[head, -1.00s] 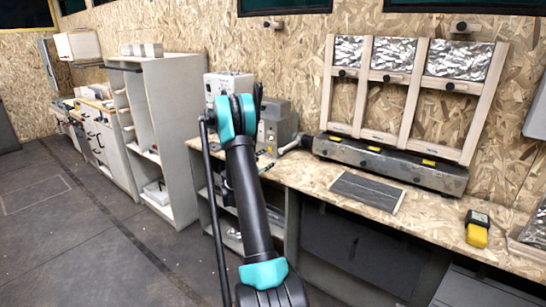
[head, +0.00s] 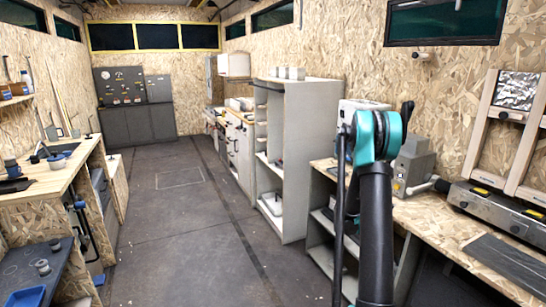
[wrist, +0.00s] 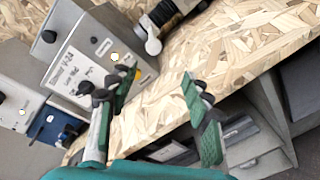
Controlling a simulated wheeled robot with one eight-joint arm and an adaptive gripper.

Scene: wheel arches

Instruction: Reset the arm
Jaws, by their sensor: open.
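My arm rises in the right part of the head view, dark with teal joints, and hides part of the workbench. My gripper (wrist: 163,108) shows in the wrist view with its two green and dark fingers spread apart and nothing between them. Behind the fingers is the chipboard workbench (wrist: 215,62) with its edge running diagonally. The bench also shows at the right of the head view (head: 440,225). In the head view the gripper itself is hidden or hard to make out behind the arm.
A grey machine (head: 412,165) stands on the bench by my arm; a grey labelled box (wrist: 85,60) is near the fingers in the wrist view. A tall grey shelf (head: 300,150) stands left of the arm. Another worktop (head: 45,175) is at far left. The aisle floor (head: 185,235) is clear.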

